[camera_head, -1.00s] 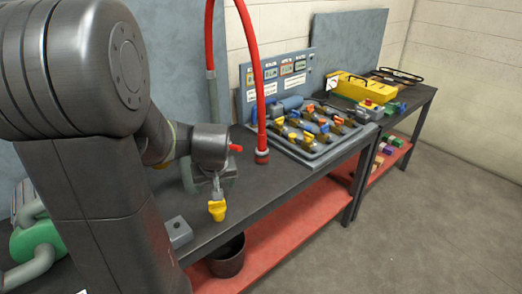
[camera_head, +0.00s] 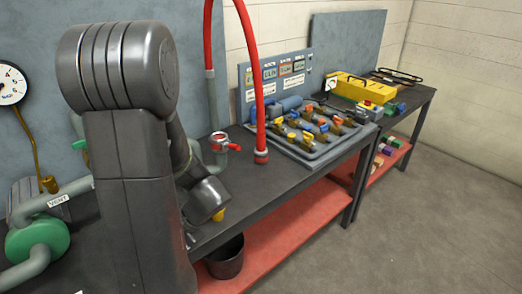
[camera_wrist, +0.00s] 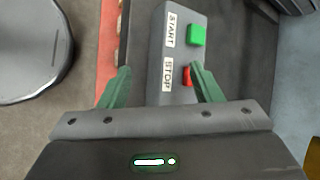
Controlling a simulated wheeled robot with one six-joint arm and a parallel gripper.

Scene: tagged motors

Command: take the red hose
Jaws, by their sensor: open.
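The red hose (camera_head: 250,55) arches down from the top of the head view. The hose is not in the wrist view. In the head view my arm hides the fingers.
A red-handled valve (camera_head: 221,143) stands left of the hose end. The valve panel (camera_head: 318,150) is to its right. A dark bucket (camera_head: 226,257) sits on the red lower shelf (camera_head: 285,235). A gauge (camera_head: 11,84) and green-bodied piping (camera_head: 38,240) are at left.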

